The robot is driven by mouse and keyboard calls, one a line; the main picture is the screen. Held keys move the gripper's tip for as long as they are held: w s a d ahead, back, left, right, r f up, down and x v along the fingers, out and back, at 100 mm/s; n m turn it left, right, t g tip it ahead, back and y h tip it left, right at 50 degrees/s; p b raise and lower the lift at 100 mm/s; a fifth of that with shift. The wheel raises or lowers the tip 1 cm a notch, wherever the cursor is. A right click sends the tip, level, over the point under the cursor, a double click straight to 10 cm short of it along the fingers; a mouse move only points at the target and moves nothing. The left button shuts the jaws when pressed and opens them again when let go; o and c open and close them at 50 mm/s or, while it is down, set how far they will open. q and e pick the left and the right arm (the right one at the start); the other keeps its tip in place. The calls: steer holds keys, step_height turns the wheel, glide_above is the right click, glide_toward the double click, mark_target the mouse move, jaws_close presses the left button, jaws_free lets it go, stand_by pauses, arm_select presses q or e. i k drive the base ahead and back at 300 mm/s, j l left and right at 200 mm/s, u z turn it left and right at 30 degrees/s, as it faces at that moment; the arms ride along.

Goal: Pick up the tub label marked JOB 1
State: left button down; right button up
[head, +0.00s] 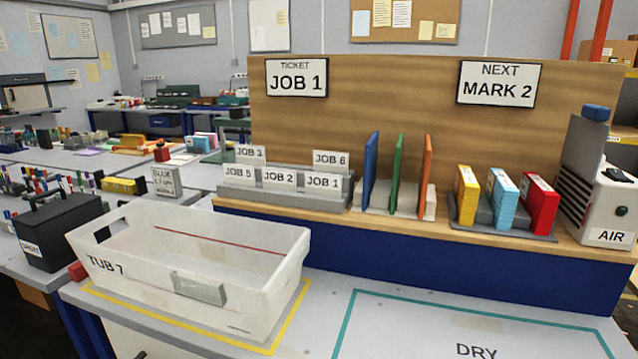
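The tub label marked JOB 1 (322,183) stands upright at the right end of the front row in a grey rack (285,199) on the wooden shelf. The JOB 2 label (279,179) and JOB 5 label (239,175) are to its left. Behind stand the JOB 6 label (331,159) and a label that seems to read JOB 3 (250,153). A white open tub (270,262) marked TUB 7 sits in front, with a bare grey holder (200,288) on its near wall. Neither of my grippers is in view.
Right of the rack stand blue (371,172), green (397,175) and orange (424,175) upright panels, then three cartridge-like boxes and an AIR machine (600,185). A ticket sign reading JOB 1 (297,78) hangs above. The DRY area (440,325) is clear.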

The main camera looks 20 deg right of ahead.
mark_target(316, 185)
steer(key=z, duration=0.8)
